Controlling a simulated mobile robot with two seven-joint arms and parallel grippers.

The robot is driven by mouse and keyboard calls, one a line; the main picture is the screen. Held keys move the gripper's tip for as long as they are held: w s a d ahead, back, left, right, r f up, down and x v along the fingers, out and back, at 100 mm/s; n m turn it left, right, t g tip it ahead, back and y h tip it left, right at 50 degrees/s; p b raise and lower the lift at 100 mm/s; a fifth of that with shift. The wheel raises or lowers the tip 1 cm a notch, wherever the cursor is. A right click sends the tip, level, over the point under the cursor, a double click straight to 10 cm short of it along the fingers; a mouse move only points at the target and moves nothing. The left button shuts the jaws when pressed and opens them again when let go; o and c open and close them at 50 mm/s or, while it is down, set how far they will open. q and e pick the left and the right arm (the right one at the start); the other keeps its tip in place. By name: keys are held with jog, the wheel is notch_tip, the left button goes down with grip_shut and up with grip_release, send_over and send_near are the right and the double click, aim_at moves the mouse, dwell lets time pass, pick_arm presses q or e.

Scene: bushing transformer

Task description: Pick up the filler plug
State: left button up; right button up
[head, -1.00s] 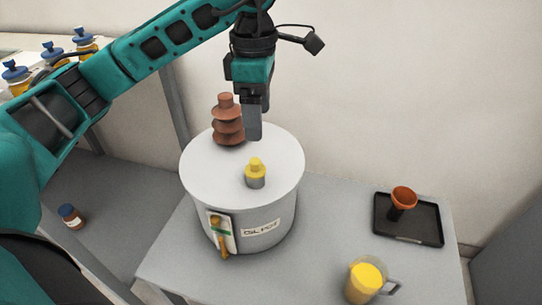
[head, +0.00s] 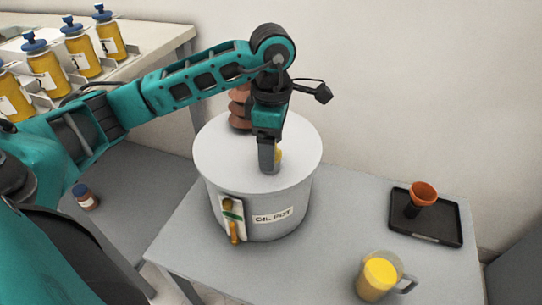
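The filler plug, a small yellow-topped piece (head: 279,155), sits on the round white lid of the grey oil pot (head: 220,160). My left gripper (head: 268,163) points straight down at the plug, with its fingers low over the lid. One finger covers most of the plug, so only a yellow sliver shows to its right. The finger gap is hidden, and I cannot tell whether the fingers touch or grip the plug. My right gripper is not in view.
A brown ribbed bushing (head: 239,108) stands on the lid behind my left arm. A black tray (head: 440,232) with an orange funnel (head: 424,193) and a jug of yellow liquid (head: 377,278) stand on the table. Yellow bottles (head: 80,52) line the back-left shelf. A small brown bottle (head: 85,197) stands below.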

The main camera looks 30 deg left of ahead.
pick_arm(q)
jog(key=shift+f, duration=0.2)
jog(key=c, duration=1.1)
jog(key=shift+r, duration=0.1)
